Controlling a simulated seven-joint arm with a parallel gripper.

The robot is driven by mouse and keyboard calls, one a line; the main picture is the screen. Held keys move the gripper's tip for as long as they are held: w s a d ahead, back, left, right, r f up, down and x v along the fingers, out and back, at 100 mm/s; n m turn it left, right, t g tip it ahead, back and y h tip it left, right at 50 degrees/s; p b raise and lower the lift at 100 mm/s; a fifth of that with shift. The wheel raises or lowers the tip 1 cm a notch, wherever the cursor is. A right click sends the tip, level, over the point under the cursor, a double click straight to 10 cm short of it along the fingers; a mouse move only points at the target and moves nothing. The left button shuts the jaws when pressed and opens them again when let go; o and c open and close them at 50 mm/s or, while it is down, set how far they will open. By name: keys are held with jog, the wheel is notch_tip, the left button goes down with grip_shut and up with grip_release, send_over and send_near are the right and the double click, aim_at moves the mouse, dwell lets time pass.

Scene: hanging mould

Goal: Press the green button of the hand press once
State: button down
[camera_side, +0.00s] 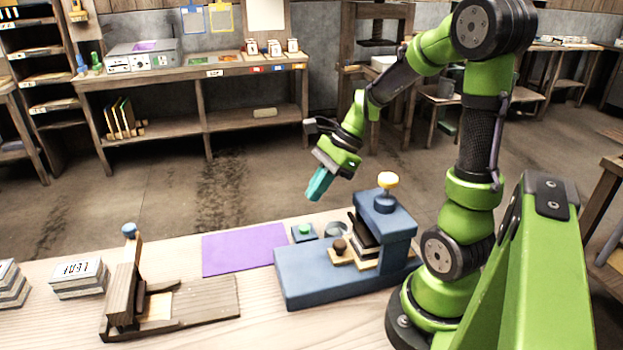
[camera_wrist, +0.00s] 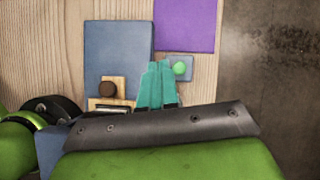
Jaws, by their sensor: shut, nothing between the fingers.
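The green button (camera_side: 305,229) sits on a small blue box behind the press base. In the wrist view the green button (camera_wrist: 180,69) shows just right of my teal fingertips, with the press base (camera_wrist: 118,48) to their left. My gripper (camera_side: 314,196) is shut and empty, tilted downward in the air above the button box and apart from it. It also shows in the wrist view (camera_wrist: 158,66).
A purple sheet (camera_side: 243,250) lies left of the button. A wooden frame (camera_side: 205,300) with a blue knob and stacked blocks (camera_side: 80,279) stand further left. A round grey ring (camera_side: 336,229) sits beside the button box. A wooden tray with a brown knob (camera_side: 340,246) lies on the press.

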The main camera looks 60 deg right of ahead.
aim_at(308, 226)
jog(key=w+m, duration=0.1)
jog(key=m, duration=0.2)
jog(key=w+d+m+t+y, duration=0.1)
jog(key=m, duration=0.3)
jog(key=w+m+y, duration=0.1)
jog(key=m, duration=0.2)
jog(key=shift+w+d+r+m+t, duration=0.2)
jog(key=shift+d+m+t, duration=0.1)
jog(key=shift+t, duration=0.1)
jog(key=shift+s, duration=0.1)
jog(key=shift+f, duration=4.4)
jog(key=shift+f, duration=0.15)
jog(key=shift+f, duration=0.3)
